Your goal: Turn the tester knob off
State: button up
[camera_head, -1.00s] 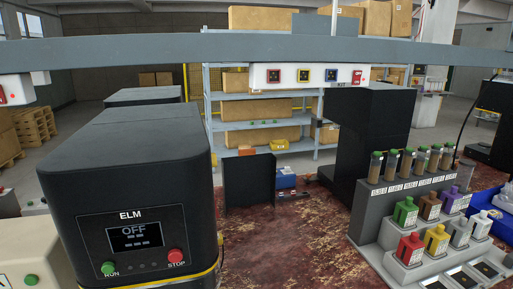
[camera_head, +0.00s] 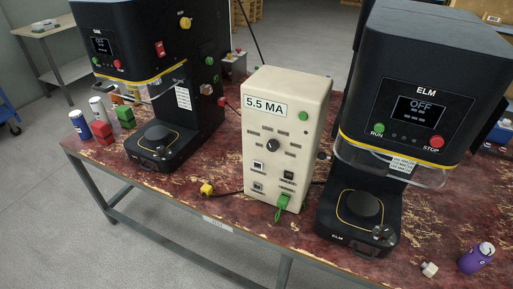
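The tester appears to be the upright beige box (camera_head: 312,115) in the middle of the bench, with a "5.5 MA" label near its top. Its round dark knob (camera_head: 273,145) sits mid-panel on the front face, with small marked labels around it. The knob's pointer direction is too small to read. A green plug (camera_head: 282,203) with a cord is at the lower front of the box, below several small sockets. A green button (camera_head: 303,116) is at the upper right of the panel. My gripper is not in view.
A black ELM machine (camera_head: 425,90) reading OFF stands right of the box, another black machine (camera_head: 150,40) to its left. A yellow plug (camera_head: 207,190) lies near the bench's front edge. A purple bottle (camera_head: 474,260) stands at right. Grey floor (camera_head: 60,220) is clear in front.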

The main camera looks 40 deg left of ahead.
aim_at(271, 145)
jog(key=u, duration=1.5)
jog(key=z, duration=0.3)
jog(key=k+l, duration=0.05)
jog(key=l, duration=0.05)
